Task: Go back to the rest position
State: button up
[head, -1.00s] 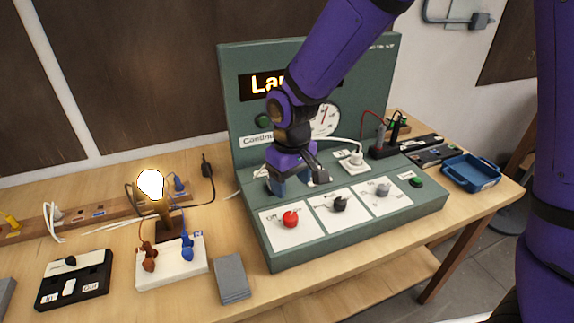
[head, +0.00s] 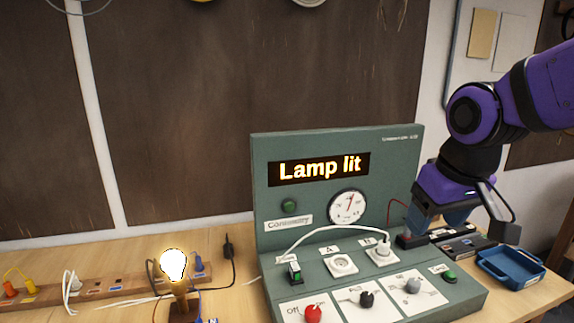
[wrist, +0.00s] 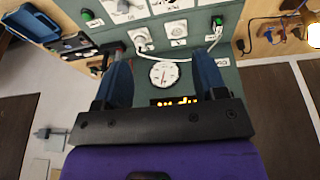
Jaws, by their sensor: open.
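My gripper (head: 432,220) is raised at the right of the green test console (head: 395,165), with its fingers pointing down. In the wrist view its two blue fingers (wrist: 163,62) are spread apart with nothing between them. The console's display (head: 320,168) reads "Lamp lit". The lamp bulb (head: 174,265) glows on its wooden stand at the left. A white plug (head: 383,249) sits in the right socket of the console, and its white cord arches left to a green-and-black connector (head: 294,271).
A blue tray (head: 510,268) lies right of the console. A red knob (head: 313,314), a black knob (head: 366,299) and a grey knob (head: 412,286) line the console front. A wooden strip (head: 100,289) with sockets lies at the left. The wall behind is mostly bare.

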jog(key=s+d+r+m+t, duration=0.2)
jog(key=s+d+r, duration=0.2)
jog(key=s+d, duration=0.3)
jog(key=s, duration=0.3)
jog(key=shift+s+m, duration=0.3)
jog(key=shift+s, duration=0.1)
dwell(1.3)
